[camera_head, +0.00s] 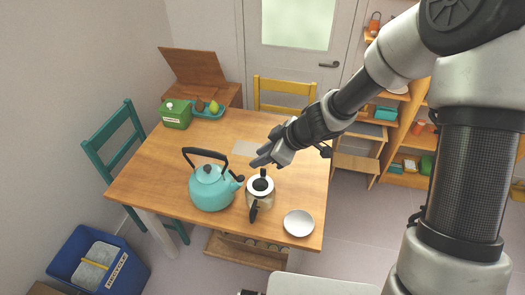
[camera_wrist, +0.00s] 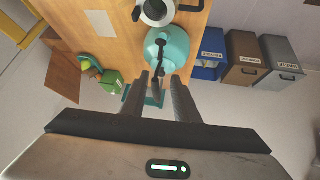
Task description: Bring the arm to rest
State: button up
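My gripper (camera_head: 264,160) hangs over the wooden table (camera_head: 150,182), near the coffee pot and to the right of the kettle. In the wrist view my two fingers (camera_wrist: 159,80) stand apart with nothing held between them. The teal kettle (camera_head: 212,190) with a dark handle stands on the table, and it also shows beyond the fingers in the wrist view (camera_wrist: 178,50). The pale coffee pot (camera_head: 260,190) with a dark handle stands just right of the kettle. My arm reaches in from the right side of the head view.
A white bowl (camera_head: 298,223) sits at the table's front right. A green box (camera_head: 176,113) and a teal tray (camera_head: 217,113) with fruit stand at the back left. A teal chair (camera_head: 112,144), yellow chair (camera_head: 283,88) and blue bin (camera_head: 75,262) surround the table. Shelves (camera_head: 361,158) stand right.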

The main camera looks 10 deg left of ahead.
jog(key=w+d+r+m+t+h, duration=0.35)
jog(key=w+d+r, duration=0.25)
jog(key=d+r, duration=0.3)
jog(key=s+d+r+m+t+h, duration=0.35)
jog(key=d+r+m+h, duration=0.2)
jog(key=d+r, duration=0.75)
jog(key=s+d+r+m+g+h, duration=0.15)
jog(key=s+d+m, duration=0.35)
jog(key=s, duration=0.5)
jog(key=s+a+m+g+y, duration=0.1)
jog(key=s+a+g+y, duration=0.1)
jog(key=s, duration=1.1)
jog(key=shift+a+m+g+y, duration=0.35)
jog(key=shift+a+y, duration=0.15)
jog(key=shift+y, duration=0.25)
